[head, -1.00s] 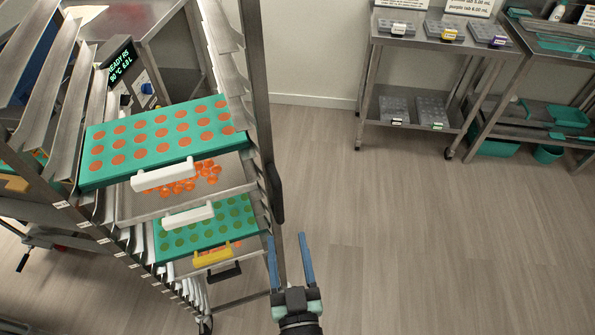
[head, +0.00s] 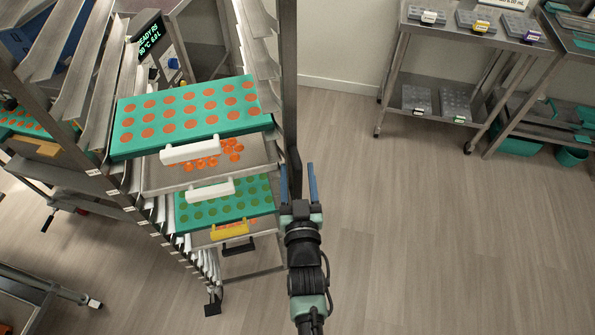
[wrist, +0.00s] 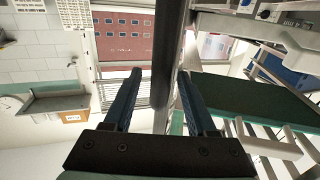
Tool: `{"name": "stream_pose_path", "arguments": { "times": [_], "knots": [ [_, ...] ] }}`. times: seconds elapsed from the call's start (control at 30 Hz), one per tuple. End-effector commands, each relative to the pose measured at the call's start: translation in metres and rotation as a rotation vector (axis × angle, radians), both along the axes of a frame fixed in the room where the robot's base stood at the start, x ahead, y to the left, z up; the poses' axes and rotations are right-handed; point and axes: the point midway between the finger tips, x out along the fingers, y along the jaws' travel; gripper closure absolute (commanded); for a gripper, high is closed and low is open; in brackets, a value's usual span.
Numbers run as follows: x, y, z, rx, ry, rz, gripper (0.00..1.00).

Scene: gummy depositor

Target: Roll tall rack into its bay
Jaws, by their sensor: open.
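The tall rack (head: 289,75) is a metal frame with angled shelf rails, filling the left and centre of the head view. It carries teal mould trays (head: 190,117) with orange and green rounds, with white, yellow and black handles. A dark upright handle (head: 293,160) runs along its right post. My gripper (head: 298,180) is at the lower end of this handle with its blue fingers open. The bay is not clearly identifiable.
A machine with a green display (head: 150,35) stands behind the rack. A metal cart (head: 440,70) with grey moulds stands at the back right, beside a shelf with teal trays. A low metal frame (head: 45,290) is at lower left. The floor right of the rack is clear.

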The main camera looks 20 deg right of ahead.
Motion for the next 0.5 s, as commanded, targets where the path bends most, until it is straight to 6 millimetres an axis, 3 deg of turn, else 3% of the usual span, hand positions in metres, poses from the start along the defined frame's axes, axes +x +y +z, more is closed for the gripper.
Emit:
{"name": "stream_pose_path", "arguments": {
  "times": [0.27,0.5],
  "knots": [
    [0.0012,-0.0004,0.0003,-0.001,-0.001,0.000,0.43],
    [0.0011,-0.0003,0.0002,-0.001,0.000,0.000,0.84]
  ]
}}
